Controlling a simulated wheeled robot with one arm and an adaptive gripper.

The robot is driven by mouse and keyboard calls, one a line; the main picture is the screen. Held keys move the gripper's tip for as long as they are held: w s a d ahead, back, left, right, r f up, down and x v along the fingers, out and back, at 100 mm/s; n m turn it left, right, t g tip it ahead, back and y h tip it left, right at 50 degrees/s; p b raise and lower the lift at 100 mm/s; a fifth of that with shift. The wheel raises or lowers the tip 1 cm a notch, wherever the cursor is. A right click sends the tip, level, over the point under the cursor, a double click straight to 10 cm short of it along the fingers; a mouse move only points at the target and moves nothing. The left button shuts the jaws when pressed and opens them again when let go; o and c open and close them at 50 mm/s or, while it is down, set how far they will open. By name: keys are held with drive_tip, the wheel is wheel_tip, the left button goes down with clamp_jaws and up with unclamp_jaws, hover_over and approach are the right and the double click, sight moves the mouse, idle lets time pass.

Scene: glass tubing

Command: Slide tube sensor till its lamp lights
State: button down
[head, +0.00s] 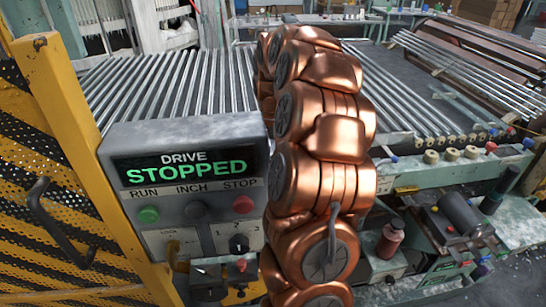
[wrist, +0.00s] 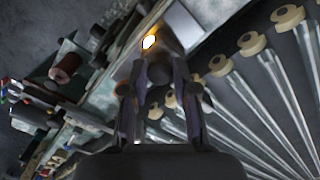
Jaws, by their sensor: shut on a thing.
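In the wrist view the tube sensor (wrist: 162,42) is a small dark block at the rail beside the tube line. Its lamp (wrist: 149,41) glows bright yellow-white. My gripper (wrist: 160,68) has its fingers on either side of the sensor and is shut on it. The fingers hide much of the sensor's body. In the head view my copper arm hides the gripper and the sensor. Glass tubes (wrist: 265,110) lie in a row at the right of the wrist view, their ends near pale round rollers (wrist: 251,44).
In the head view a control box (head: 185,195) reads DRIVE STOPPED, with green and red buttons. A yellow mesh guard (head: 60,130) stands at left. A red-brown bottle (head: 390,240) and a grey motor (head: 462,215) are at lower right. Tubes (head: 180,80) cover the bed behind.

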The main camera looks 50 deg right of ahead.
drive_tip(key=shift+w+d, duration=0.1)
drive_tip(key=shift+w, duration=0.05)
drive_tip(key=c, duration=0.9)
unclamp_jaws()
wheel_tip(320, 180, up, 12)
